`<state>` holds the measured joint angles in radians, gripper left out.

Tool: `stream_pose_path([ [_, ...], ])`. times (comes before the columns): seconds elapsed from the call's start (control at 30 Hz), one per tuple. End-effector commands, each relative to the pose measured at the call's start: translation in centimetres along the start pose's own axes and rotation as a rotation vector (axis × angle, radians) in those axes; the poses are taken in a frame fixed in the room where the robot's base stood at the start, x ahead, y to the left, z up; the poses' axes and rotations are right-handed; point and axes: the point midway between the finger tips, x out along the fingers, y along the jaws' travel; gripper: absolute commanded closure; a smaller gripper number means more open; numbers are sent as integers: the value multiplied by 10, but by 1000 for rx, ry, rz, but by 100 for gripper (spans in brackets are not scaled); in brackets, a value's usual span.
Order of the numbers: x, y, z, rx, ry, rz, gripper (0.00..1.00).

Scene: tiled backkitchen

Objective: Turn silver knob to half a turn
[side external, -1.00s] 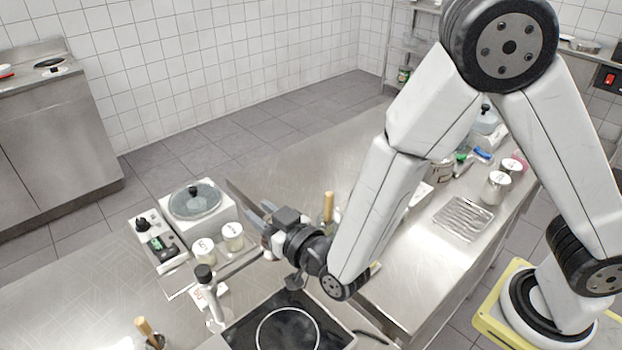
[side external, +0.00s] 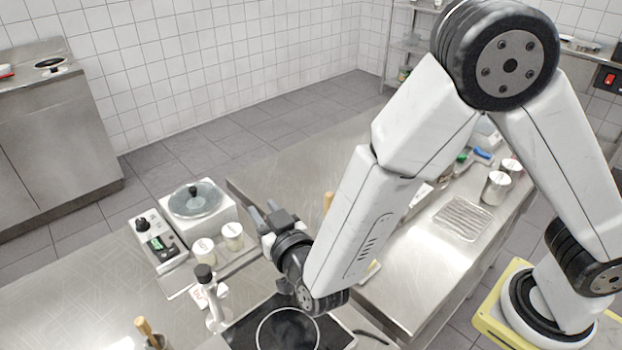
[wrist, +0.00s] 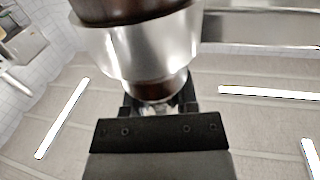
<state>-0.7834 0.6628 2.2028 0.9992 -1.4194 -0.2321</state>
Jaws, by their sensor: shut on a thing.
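A round silver thing with dark brown sections above and below it, likely the silver knob (wrist: 140,45), fills the top of the wrist view, very close to the camera. My gripper (wrist: 160,108) is shut on its narrow lower end, between the two dark fingers. The exact contact is partly hidden behind the black gripper body. In the side external view my gripper (side external: 262,212) points up and left over the steel counter. I cannot pick out the silver thing there, nor tell its turn angle.
A white device with a round lid (side external: 197,200), a black-knobbed control box (side external: 157,242) and two white-lidded jars (side external: 218,243) stand left of my gripper. A black-capped bottle (side external: 208,285) and a dark hotplate (side external: 285,330) are in front. The left counter surface is mostly clear.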

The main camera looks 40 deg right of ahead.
Motion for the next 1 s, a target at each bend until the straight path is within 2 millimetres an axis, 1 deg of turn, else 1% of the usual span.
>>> stream_pose_path([
  [0.03, 0, 0, -1, 2, 2, 0, 100],
  [0.07, 0, 0, -1, 2, 2, 0, 53],
  [0.1, 0, 0, -1, 2, 2, 0, 41],
  [0.13, 0, 0, -1, 2, 1, 0, 31],
  [0.17, 0, 0, -1, 2, 1, 0, 27],
  [0.47, 0, 0, 0, 1, 0, -1, 27],
  [0.63, -5, -1, 0, 1, -1, -3, 27],
  [0.77, -15, -1, 0, 1, -2, -4, 27],
  [1.0, -42, -1, 0, 1, -1, -5, 27],
])
